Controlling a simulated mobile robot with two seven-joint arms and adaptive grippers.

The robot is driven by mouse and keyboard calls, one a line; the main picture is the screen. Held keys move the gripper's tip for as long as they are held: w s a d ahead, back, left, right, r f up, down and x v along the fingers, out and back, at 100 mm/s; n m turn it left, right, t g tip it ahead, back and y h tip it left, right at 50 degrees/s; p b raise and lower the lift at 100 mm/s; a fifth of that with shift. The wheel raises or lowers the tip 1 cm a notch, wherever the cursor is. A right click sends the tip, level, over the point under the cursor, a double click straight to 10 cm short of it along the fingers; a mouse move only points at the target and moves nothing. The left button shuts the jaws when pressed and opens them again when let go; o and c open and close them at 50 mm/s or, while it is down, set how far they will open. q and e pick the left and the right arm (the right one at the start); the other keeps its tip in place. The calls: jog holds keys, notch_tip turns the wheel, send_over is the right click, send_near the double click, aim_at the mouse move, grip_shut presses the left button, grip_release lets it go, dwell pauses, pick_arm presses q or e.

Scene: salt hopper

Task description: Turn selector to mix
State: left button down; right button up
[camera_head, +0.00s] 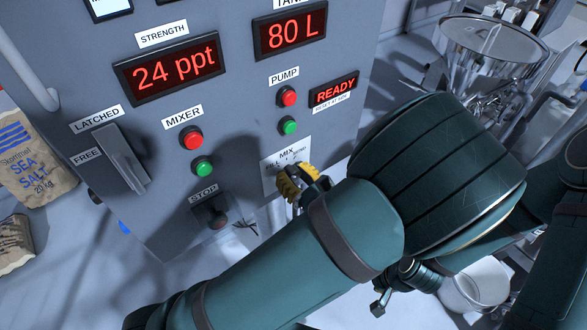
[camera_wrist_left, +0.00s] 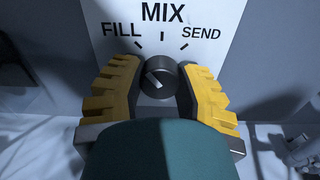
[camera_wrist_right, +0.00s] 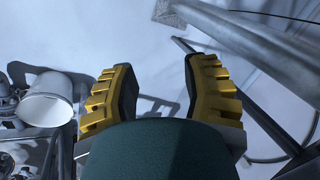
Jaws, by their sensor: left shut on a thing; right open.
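The selector is a dark round knob (camera_wrist_left: 160,80) on a white plate (camera_wrist_left: 210,18) marked FILL, MIX and SEND. The pale line on the knob slants up and left, towards the FILL side rather than straight up at MIX. My left gripper (camera_wrist_left: 162,70) has its yellow fingers on both sides of the knob and is shut on it. In the head view the left gripper (camera_head: 302,182) is at the plate (camera_head: 272,180) low on the panel, and the knob is hidden. My right gripper (camera_wrist_right: 158,78) is open and empty in its wrist view.
The grey panel (camera_head: 235,110) carries mixer buttons (camera_head: 192,138), pump buttons (camera_head: 289,97), a stop control (camera_head: 212,214) and a latch lever (camera_head: 122,158). The displays read 24 ppt, 80 L and READY. A salt sack (camera_head: 35,160) stands left. A white bucket (camera_head: 476,285) and steel hopper (camera_head: 490,45) are right.

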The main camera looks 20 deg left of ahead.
aim_at(285, 136)
pick_arm(q)
jog(key=m+p, duration=0.5)
jog(key=p, duration=0.1)
jog(key=shift+r+p, duration=0.15)
jog(key=shift+p, duration=0.15)
jog(key=shift+m+p, duration=1)
jog(key=shift+p, duration=0.1)
jog(key=shift+m, duration=0.4)
pick_arm(e)
notch_tip(285, 136, up, 10)
jog(key=w, duration=0.1)
jog(key=shift+w+d+t, duration=0.2)
jog(key=shift+w+t, duration=0.1)
jog(key=shift+w, duration=0.1)
pick_arm(q)
jog(key=shift+f+p, duration=0.2)
jog(key=shift+p, duration=0.1)
jog(key=c, duration=0.6)
grip_release()
jog(key=shift+a, duration=0.1)
notch_tip(285, 136, up, 10)
jog(key=shift+r, duration=0.1)
